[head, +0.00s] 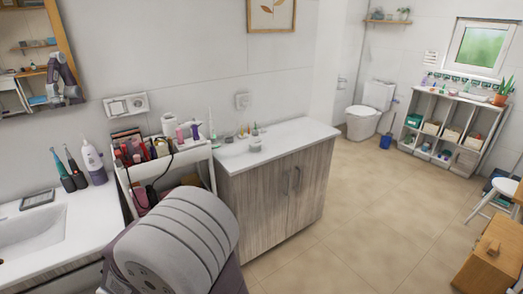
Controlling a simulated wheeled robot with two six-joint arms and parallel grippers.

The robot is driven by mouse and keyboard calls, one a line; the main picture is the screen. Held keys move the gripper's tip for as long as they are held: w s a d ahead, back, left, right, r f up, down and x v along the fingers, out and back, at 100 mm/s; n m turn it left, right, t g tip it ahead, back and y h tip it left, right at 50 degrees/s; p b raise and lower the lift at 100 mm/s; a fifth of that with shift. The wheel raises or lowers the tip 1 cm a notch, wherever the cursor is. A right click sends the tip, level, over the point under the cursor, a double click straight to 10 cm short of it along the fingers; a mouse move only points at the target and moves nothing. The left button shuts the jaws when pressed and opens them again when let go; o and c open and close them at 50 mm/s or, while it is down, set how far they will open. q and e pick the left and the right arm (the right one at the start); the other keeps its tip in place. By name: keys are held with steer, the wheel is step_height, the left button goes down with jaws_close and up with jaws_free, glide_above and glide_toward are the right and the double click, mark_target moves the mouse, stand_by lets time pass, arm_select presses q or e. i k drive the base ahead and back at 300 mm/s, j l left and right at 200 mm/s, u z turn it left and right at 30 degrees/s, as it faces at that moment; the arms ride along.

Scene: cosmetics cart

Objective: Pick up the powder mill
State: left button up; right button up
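A white cosmetics cart (178,163) stands between the two counters, packed with small bottles, tubes and boxes. I cannot pick out the powder mill with certainty among these small items. A pink bottle (180,135) and a purple-capped bottle (195,132) stand at the right of the cart's top. A large rounded part of my own arm covers the lower part of the cart. Neither gripper shows in the head view.
A wooden cabinet (262,205) with a white top stands right of the cart. Open floor (350,225) lies to the right, before a toilet (370,110) and shelf (450,130).

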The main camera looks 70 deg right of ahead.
mark_target(254, 142)
steer(key=z, duration=2.3)
steer(key=i+u, duration=0.1)
